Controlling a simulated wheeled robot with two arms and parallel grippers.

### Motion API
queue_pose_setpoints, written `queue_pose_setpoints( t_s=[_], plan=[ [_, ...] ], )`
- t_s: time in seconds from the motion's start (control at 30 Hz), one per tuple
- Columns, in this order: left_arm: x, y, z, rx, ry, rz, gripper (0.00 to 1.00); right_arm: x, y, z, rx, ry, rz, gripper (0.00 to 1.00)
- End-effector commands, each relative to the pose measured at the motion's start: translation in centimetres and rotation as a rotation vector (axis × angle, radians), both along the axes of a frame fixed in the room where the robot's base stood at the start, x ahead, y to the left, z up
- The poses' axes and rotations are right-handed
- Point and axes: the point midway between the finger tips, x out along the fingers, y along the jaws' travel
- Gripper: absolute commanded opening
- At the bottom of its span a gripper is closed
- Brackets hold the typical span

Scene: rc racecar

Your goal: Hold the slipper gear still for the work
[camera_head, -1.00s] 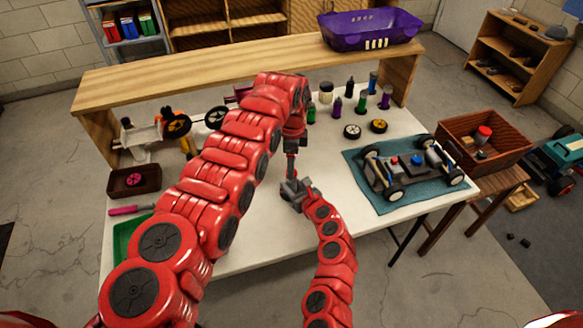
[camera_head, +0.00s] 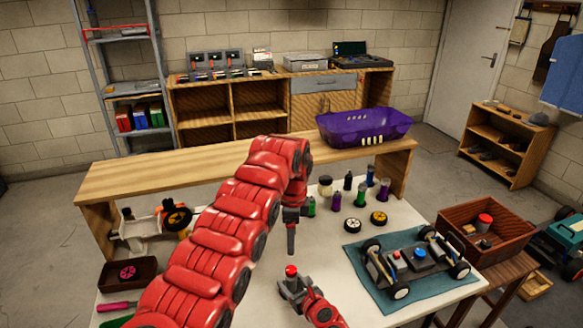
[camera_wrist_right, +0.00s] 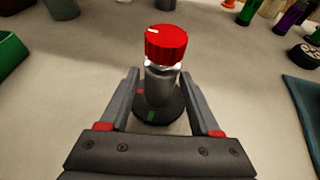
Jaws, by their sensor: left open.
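The slipper gear (camera_wrist_right: 158,104) appears as a dark round piece at the foot of a grey post under a red ribbed knob (camera_wrist_right: 166,43). In the head view the red knob (camera_head: 291,270) stands up at my right gripper (camera_head: 297,286). In the right wrist view the fingers of my right gripper (camera_wrist_right: 160,100) flank the dark round piece and meet its edges. Gaps show beside the post above. My left gripper (camera_head: 291,245) is open, points down, and hangs a little above the knob, apart from it. It looks edge-on, so the space between its fingers is hidden.
A car chassis (camera_head: 412,262) lies on a blue mat (camera_head: 358,258) at the right. Several bottles (camera_head: 348,181) and two wheels (camera_head: 353,225) stand behind. A raised wooden shelf (camera_head: 180,168) runs along the table's back. My left arm hides much of the left side.

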Motion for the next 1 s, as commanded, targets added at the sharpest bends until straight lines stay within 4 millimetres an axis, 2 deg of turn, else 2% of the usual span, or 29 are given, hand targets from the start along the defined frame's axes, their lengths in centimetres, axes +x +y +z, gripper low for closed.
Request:
queue_pose_setpoints(
  t_s=[0.47, 0.67, 1.0],
  plan=[
    [0.0, 0.0, 0.0, 0.0, 0.0, 0.0, 0.71, -0.5, -0.1, 0.2, 0.002, 0.001, 0.002, 0.75],
    [0.0, 0.0, 0.0, 0.0, 0.0, 0.0, 0.71, -2.4, -1.1, 1.1, 0.003, 0.0, -0.001, 0.75],
    [0.0, 0.0, 0.0, 0.0, 0.0, 0.0, 0.71, -6.9, -3.5, 3.2, 0.002, 0.0, -0.002, 0.75]
  ],
)
